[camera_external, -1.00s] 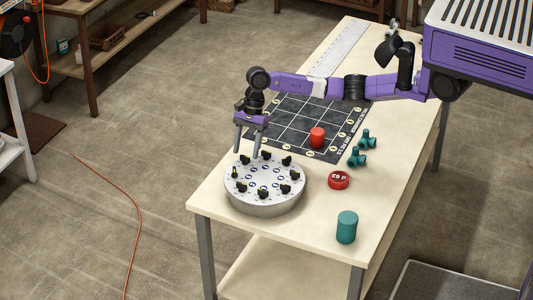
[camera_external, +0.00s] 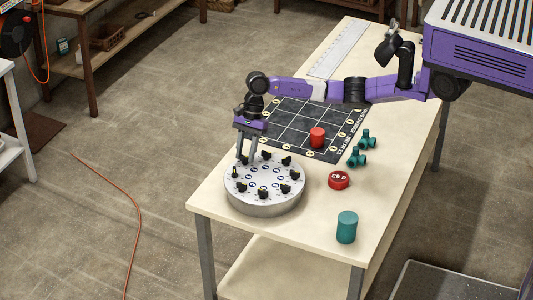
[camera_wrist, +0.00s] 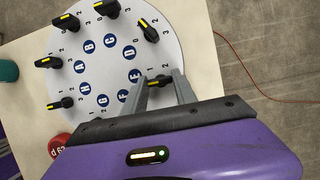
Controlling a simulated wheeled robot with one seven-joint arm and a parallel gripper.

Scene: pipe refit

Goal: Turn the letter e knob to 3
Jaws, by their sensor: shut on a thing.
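A round white dial plate (camera_wrist: 106,72) carries several black knobs with yellow pointer marks around a ring of blue letter discs. My gripper (camera_wrist: 160,78) is shut on this knob, a finger on either side. The knob's exact pointer reading is unclear. In the outside view my gripper (camera_external: 246,162) reaches down to the far left edge of the dial's top (camera_external: 252,182), and its fingers partly hide the knob.
Other knobs stand close by, such as one at the upper right (camera_wrist: 145,29). On the table are a red labelled disc (camera_external: 339,180), a teal cylinder (camera_external: 347,227), teal pipe fittings (camera_external: 357,157) and a red cylinder (camera_external: 317,138) on the black grid mat (camera_external: 283,115).

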